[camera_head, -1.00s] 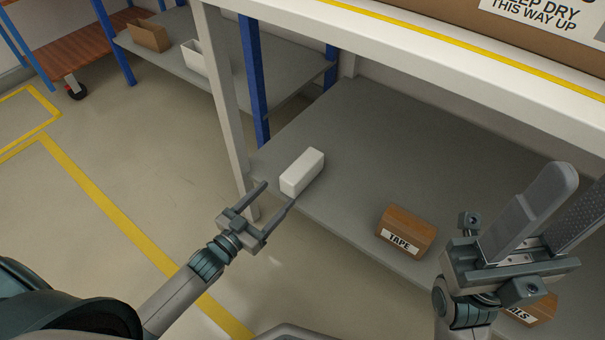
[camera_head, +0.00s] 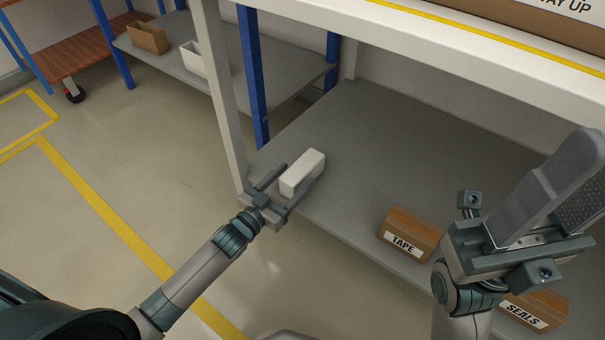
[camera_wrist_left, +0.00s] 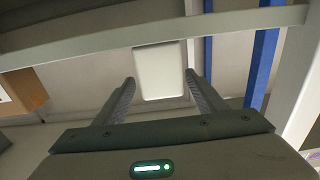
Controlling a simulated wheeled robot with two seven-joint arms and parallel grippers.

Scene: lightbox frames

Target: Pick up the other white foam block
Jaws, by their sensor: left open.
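A white foam block (camera_head: 303,170) lies near the front left edge of the grey lower shelf. My left gripper (camera_head: 299,177) is open, its fingers pointing at the block's near end, one on each side. In the left wrist view the block (camera_wrist_left: 160,73) appears centred between the tips of the open left gripper (camera_wrist_left: 159,80); whether a finger touches it I cannot tell. My right gripper (camera_head: 565,165) is raised at the right, close to the head camera; its fingers look apart, with one textured inner pad showing and nothing seen between them.
A brown TAPE box (camera_head: 410,232) and a SEALS box (camera_head: 536,308) sit along the shelf's front edge (camera_head: 345,233). A pale upright post (camera_head: 222,105) stands left of the block, and a white upper beam (camera_head: 480,75) crosses above. The shelf behind the block is clear.

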